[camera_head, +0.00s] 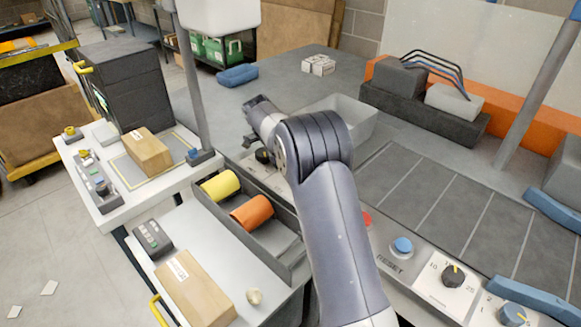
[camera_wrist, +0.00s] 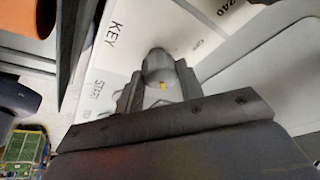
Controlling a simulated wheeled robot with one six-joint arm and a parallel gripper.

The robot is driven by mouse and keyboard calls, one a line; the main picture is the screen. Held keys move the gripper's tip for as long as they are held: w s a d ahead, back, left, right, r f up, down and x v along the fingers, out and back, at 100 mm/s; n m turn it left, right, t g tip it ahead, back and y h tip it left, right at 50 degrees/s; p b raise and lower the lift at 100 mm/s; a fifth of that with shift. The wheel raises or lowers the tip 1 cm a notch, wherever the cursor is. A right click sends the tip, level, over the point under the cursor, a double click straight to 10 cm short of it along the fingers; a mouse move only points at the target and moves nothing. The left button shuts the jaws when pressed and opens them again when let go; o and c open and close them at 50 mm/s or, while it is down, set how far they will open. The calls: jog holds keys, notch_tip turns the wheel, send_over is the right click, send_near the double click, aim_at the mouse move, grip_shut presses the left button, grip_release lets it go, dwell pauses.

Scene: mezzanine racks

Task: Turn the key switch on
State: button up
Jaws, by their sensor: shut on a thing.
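The key switch (camera_wrist: 157,62) is a round grey knob on a pale panel (camera_wrist: 118,68) in the wrist view, beside the printed word KEY. My gripper (camera_wrist: 160,84) has its two dark fingers on either side of the knob and is shut on it. A small yellow mark shows between the fingers. The lower part of the switch is hidden by the gripper body. In the head view my gripper (camera_head: 252,140) is over the panel behind the grey bin, and my arm hides much of that panel.
A grey bin (camera_head: 285,272) with yellow and orange cylinders (camera_head: 252,212) stands left of my arm. A blue RESET button (camera_head: 402,246), a black dial (camera_head: 452,275) and a blue dial (camera_head: 512,314) are on the right. A pale open tray (camera_head: 352,118) stands behind my arm.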

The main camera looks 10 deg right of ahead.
jog(key=shift+m, duration=0.5)
jog(key=o, duration=1)
jog(key=v, duration=1)
jog(key=shift+w+a+r+p, duration=0.1)
jog(key=shift+w+r+p, duration=0.1)
jog(key=shift+r+p, duration=0.15)
jog(key=x, duration=1)
jog(key=shift+s+f, duration=0.2)
jog(key=shift+f, duration=0.2)
